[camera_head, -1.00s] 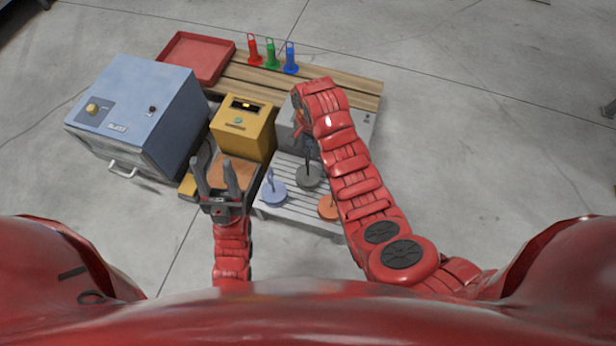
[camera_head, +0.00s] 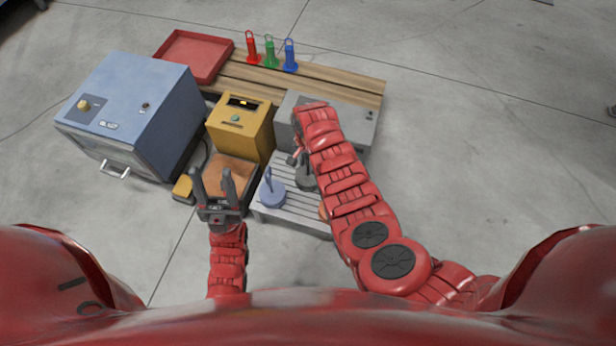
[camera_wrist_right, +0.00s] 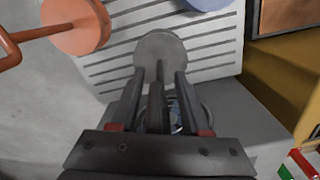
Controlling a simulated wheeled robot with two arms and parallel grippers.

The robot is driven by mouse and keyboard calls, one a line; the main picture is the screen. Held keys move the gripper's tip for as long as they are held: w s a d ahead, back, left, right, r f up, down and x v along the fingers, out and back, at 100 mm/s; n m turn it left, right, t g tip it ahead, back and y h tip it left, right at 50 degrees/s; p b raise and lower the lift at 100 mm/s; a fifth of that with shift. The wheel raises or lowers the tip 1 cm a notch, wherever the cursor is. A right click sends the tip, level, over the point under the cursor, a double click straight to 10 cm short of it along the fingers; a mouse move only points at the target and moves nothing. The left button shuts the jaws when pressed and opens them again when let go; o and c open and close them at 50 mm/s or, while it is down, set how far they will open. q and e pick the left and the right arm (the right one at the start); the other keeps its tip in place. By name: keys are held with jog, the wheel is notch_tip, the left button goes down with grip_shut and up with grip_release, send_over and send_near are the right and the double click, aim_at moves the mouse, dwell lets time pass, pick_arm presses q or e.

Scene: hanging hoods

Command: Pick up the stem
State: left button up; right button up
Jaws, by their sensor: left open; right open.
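On the slatted grey rack (camera_head: 285,212) stand round discs with upright stems: a blue one (camera_head: 271,197), a dark grey one (camera_head: 306,184) and an orange one, mostly behind my right arm. In the right wrist view the grey disc (camera_wrist_right: 160,50) lies ahead, and its dark stem (camera_wrist_right: 155,105) stands between the fingers of my right gripper (camera_wrist_right: 157,95). The jaws are open around it, with gaps on both sides. The orange disc (camera_wrist_right: 78,25) and its stem also show there. My left gripper (camera_head: 213,180) is open and empty, left of the rack.
A yellow box (camera_head: 240,125) and a blue cabinet (camera_head: 130,110) stand left of the rack. A grey unit (camera_head: 345,118) is behind it. Red, green and blue pieces (camera_head: 270,55) and a red tray (camera_head: 195,55) are at the back. Floor to the right is clear.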

grip_shut()
dwell(1.4)
